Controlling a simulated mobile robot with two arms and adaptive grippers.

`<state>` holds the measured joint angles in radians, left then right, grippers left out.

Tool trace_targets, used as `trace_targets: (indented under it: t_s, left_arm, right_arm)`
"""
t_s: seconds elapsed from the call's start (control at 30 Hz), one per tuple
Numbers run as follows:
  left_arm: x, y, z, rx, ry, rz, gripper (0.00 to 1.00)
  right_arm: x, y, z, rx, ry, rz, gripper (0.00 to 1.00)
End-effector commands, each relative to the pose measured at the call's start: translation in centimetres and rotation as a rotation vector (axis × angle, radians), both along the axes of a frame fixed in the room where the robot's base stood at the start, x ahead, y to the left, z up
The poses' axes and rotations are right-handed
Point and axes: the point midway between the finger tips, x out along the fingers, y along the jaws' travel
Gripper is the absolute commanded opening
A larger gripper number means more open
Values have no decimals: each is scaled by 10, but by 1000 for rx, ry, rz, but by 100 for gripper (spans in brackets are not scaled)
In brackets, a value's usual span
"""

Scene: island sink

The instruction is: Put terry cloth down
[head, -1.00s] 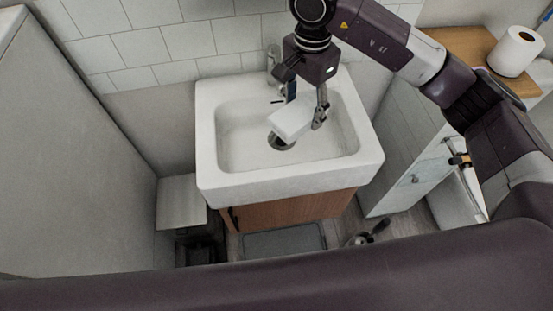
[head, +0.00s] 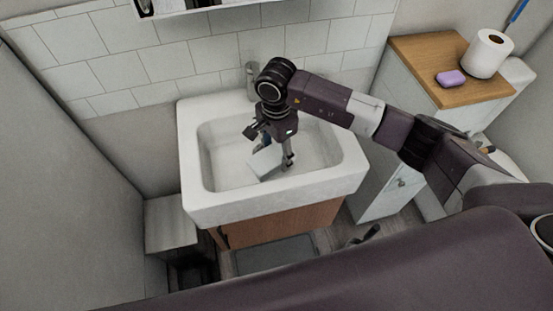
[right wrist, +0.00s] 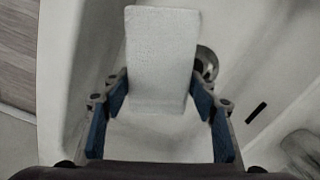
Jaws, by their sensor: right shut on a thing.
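The terry cloth (head: 265,161) is a white, block-shaped folded piece over the sink basin in the head view. It also shows in the right wrist view (right wrist: 161,55), between the blue finger pads. My right gripper (head: 276,160) is shut on the cloth and points down into the basin; it also shows in the right wrist view (right wrist: 160,100). I cannot tell whether the cloth touches the basin floor. The white sink (head: 203,209) surrounds the gripper. My left gripper is not in view.
A faucet (head: 251,80) stands at the sink's back edge. A wooden-topped cabinet (head: 413,58) at the right bears a toilet roll (head: 487,53) and a purple soap (head: 450,78). A grey bin (head: 170,226) stands left of the sink. The basin's left part is free.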

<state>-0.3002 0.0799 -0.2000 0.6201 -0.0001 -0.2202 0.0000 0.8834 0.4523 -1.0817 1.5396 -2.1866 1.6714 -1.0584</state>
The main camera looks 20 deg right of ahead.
Motion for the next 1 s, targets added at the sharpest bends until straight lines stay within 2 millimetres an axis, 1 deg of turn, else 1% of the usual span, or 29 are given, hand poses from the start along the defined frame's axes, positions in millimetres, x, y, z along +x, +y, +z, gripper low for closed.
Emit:
trace_targets:
  t_s: [0.17, 0.3, 0.4, 0.63, 0.77, 0.8, 0.93, 1.0]
  left_arm:
    - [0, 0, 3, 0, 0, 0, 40]
    - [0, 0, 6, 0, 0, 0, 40]
    - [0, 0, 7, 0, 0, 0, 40]
    - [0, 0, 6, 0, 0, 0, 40]
    - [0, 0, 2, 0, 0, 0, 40]
    - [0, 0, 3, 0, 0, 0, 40]
    - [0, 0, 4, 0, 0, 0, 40]
    - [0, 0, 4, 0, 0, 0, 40]
  right_arm:
    - [-1, 0, -13, -1, 2, 0, 31]
    - [-1, 0, -35, 1, 4, -1, 31]
    - [-1, 0, -45, 0, 1, 1, 31]
    - [0, 0, -46, -1, -1, 1, 31]
    - [0, 0, -50, -1, -1, 2, 31]
    - [0, 0, -49, -1, -1, 2, 57]
    - [0, 0, -48, -1, -1, 1, 71]
    - [0, 0, -48, -1, -1, 1, 71]
